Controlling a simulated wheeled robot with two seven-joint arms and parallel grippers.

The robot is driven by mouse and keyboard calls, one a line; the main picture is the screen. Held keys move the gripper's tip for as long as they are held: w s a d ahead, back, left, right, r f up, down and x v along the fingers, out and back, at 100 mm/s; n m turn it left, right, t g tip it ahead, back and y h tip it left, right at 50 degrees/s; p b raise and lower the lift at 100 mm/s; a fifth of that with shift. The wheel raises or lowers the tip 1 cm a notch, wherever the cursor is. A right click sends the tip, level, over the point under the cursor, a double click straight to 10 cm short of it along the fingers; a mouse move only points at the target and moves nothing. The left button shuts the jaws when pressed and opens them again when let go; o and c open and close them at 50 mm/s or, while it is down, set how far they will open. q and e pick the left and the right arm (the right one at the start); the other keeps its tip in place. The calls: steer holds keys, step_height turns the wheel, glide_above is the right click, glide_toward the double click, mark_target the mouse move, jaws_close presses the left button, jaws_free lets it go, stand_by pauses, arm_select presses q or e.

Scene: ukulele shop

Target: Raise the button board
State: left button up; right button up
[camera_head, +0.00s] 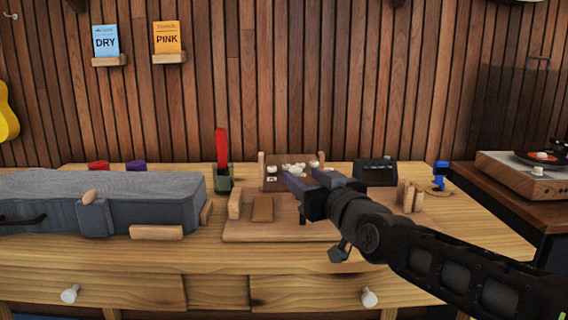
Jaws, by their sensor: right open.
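The button board (272,184) is a small brown board with several white knobs. It is at the back of a flat wooden base (255,229) on the workbench, between short wooden posts. My right gripper (291,186) reaches in from the lower right, with its fingers open in front of the board. It hides the board's lower right part, and I cannot tell whether the fingers touch it. My left gripper is out of view.
A long grey case (105,188) lies at the left of the bench (105,249). A red-handled tool in a green holder (223,179) stands left of the board. A dark box (375,172) and a blue item (441,176) are to the right, and a record player (522,176) is farther right.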

mark_target(290, 166)
stand_by(0.3)
steer(key=shift+x, duration=3.85)
steer(key=shift+c, duration=0.3)
jaws_close()
